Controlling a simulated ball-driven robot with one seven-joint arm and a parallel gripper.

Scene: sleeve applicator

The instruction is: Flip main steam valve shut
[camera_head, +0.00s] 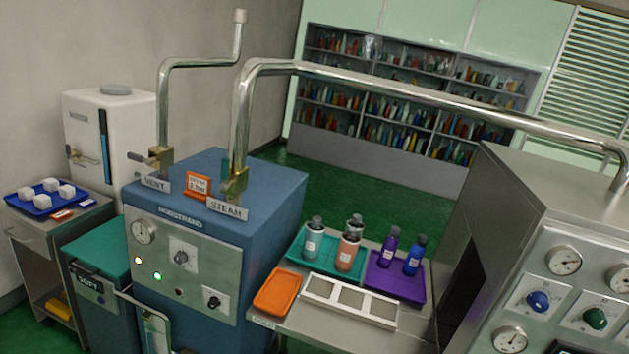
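The blue boiler cabinet (260,195) stands left of centre, with two pipes rising from its top. The brass steam valve (236,184) sits at the foot of the thick chrome pipe (243,115), behind a plate reading STEAM (228,207). Its handle is small in view, and I cannot tell whether it is set open or shut. A second brass valve, the vent valve (160,158), sits at the foot of the thinner pipe behind a VENT plate (156,183); a lever sticks out to its left. My gripper is not in view.
An orange tag (198,185) stands between the valves. A metal table (345,335) to the right holds trays and several bottles. A large steel machine (560,220) fills the right side. The chrome pipe spans overhead to it. Green floor (345,190) is clear behind.

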